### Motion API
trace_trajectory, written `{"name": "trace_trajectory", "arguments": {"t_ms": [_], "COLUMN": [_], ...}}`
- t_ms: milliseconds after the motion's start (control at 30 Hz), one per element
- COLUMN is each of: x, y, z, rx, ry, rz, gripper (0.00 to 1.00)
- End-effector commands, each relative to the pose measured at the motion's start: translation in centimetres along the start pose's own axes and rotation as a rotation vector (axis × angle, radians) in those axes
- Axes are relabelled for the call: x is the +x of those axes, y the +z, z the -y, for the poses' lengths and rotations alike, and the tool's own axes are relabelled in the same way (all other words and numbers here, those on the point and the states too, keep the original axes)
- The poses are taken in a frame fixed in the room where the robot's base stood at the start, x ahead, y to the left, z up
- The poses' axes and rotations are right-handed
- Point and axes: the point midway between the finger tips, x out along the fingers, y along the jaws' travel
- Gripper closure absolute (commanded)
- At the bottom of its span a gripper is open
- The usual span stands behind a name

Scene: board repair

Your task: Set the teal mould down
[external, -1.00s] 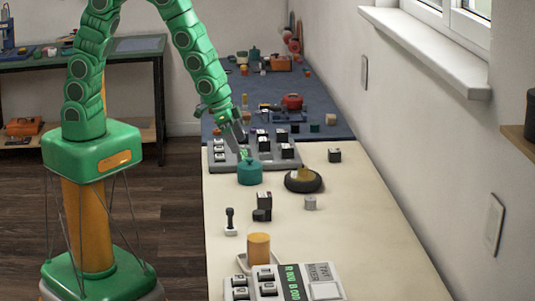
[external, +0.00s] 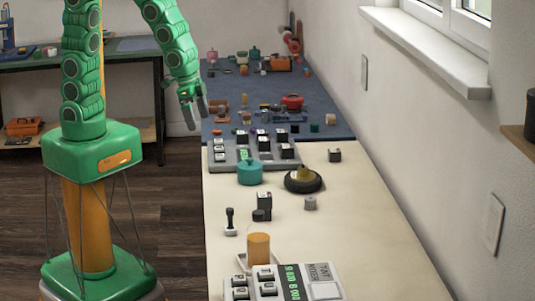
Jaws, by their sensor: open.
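The teal mould (external: 250,172) stands upright on the cream bench top, just in front of the grey tray of dark blocks. It has a small knob on top. Nothing is holding it. My gripper (external: 195,115) is open and empty, raised up and to the left of the mould, by the left edge of the bench. There is a clear gap between my gripper and the mould.
The grey tray (external: 230,163) holds several small blocks. A black round dish (external: 303,181) sits right of the mould. Dark cubes (external: 264,200), an amber cylinder (external: 258,249) and a tint mixer (external: 322,272) stand nearer. A blue mat (external: 335,132) with clutter lies behind.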

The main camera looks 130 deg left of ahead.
Motion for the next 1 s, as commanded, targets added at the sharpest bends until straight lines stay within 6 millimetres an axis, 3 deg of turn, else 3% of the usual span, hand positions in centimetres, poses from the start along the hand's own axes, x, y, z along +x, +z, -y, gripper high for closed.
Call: {"name": "trace_trajectory", "arguments": {"t_ms": [100,500,800,1000], "x": [-2.9,-10.8,-15.7,-17.5], "y": [2.6,12.9,21.3,24.7], "z": [-1.4,-4.0,-4.3,-4.1], "rx": [0.046,0.210,0.342,0.397], "ry": [0.006,0.029,0.054,0.066], "rz": [0.037,0.190,0.303,0.349], "gripper": [0.00,0.00,0.00,0.00]}}
